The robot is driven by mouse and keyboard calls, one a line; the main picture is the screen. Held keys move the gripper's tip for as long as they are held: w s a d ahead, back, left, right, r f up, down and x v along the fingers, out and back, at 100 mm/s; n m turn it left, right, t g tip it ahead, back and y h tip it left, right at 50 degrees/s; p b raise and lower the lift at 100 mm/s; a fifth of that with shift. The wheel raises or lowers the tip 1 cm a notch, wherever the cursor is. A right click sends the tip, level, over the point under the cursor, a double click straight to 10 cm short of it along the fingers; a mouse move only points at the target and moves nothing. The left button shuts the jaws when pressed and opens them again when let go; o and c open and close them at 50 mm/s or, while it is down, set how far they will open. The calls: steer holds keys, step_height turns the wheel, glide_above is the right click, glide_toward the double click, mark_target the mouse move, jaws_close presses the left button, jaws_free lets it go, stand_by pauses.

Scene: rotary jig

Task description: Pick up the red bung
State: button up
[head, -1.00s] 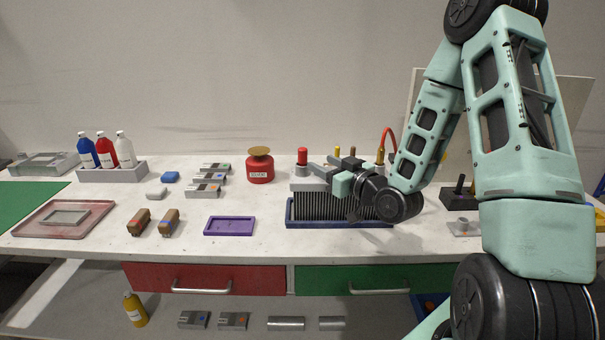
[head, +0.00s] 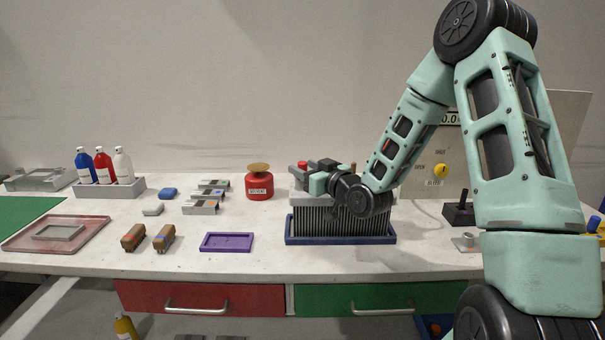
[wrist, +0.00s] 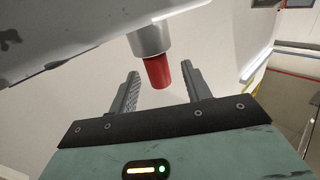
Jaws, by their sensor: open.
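The red bung (wrist: 157,72) stands out of a round grey collar (wrist: 150,38) in the wrist view. My gripper (wrist: 160,69) is open, with one finger on each side of the bung and a visible gap to both. In the head view the red bung (head: 302,164) shows above the grey finned block (head: 340,222) at its left end. My gripper (head: 304,173) is right at it there and hides its lower part.
The finned block sits in a dark blue tray (head: 340,241). A red solvent can (head: 259,187) stands just left of the block. A purple tray (head: 227,242) lies further left. A joystick box (head: 458,212) and a panel (head: 520,150) are at the right.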

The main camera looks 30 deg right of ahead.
steer(key=shift+w+a+p, duration=0.1)
steer(key=shift+w+p, duration=0.25)
steer(key=shift+w, duration=1.5)
jaws_close()
steer(key=shift+r, duration=0.2)
step_height(320, 180, up, 10)
steer(key=shift+f, duration=0.15)
